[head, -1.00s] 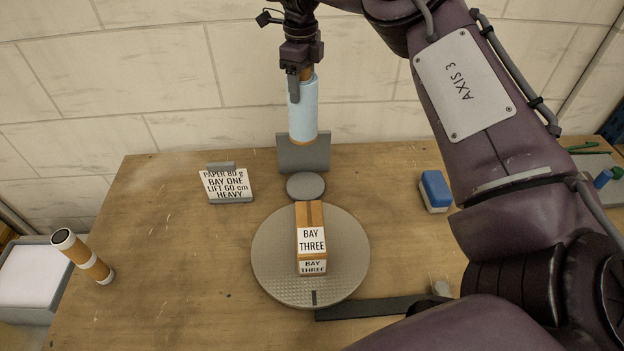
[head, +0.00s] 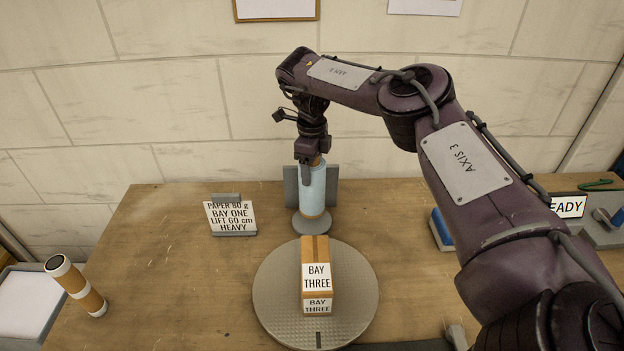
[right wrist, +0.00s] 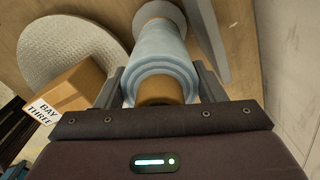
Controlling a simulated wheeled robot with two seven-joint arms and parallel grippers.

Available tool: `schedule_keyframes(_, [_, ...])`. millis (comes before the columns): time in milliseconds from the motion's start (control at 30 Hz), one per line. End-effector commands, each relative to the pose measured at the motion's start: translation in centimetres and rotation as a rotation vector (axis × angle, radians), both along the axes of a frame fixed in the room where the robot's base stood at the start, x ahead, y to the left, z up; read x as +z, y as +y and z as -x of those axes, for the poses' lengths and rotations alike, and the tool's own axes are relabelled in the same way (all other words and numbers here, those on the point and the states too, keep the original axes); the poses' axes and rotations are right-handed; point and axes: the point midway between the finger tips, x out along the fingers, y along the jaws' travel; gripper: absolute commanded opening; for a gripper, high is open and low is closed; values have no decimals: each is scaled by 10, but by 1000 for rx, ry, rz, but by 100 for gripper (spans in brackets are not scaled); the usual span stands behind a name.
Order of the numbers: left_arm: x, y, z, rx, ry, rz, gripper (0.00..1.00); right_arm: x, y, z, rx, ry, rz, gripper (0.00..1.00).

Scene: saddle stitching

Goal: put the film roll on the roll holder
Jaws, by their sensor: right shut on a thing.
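The film roll (head: 312,192) is light blue wrap on a brown core and stands upright. My right gripper (head: 311,166) is shut on its upper core; in the right wrist view the core (right wrist: 160,90) sits between the two fingers. The roll holder shows as a grey round base (head: 299,225) with a grey upright plate (head: 332,186) behind it, near the wall. The roll's lower end is over the round base; I cannot tell whether it touches. In the right wrist view the base (right wrist: 176,14) shows beyond the roll's far end. My left gripper is out of view.
A grey turntable (head: 272,300) in front carries a brown "BAY THREE" box (head: 316,262). A "BAY ONE" sign (head: 231,216) stands left. A blue block (head: 440,226) is partly behind my right arm.

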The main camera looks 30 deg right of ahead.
Motion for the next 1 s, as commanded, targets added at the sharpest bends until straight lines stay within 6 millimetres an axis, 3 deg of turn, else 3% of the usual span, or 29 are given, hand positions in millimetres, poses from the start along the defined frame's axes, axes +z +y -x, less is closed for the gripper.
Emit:
schedule_keyframes(333, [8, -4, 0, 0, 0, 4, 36, -39, 0, 0, -2, 1, -1, 0])
schedule_keyframes(667, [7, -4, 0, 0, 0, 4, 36, -43, 0, 0, -1, -1, -1, 0])
schedule_keyframes(700, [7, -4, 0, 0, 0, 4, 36, -45, 0, 0, -1, 1, 0, 64])
schedule_keyframes(867, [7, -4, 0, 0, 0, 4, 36, -44, 0, 0, -1, 1, 0, 85])
schedule_keyframes(1000, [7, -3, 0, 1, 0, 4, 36, -44, 0, 0, -1, 1, 0, 85])
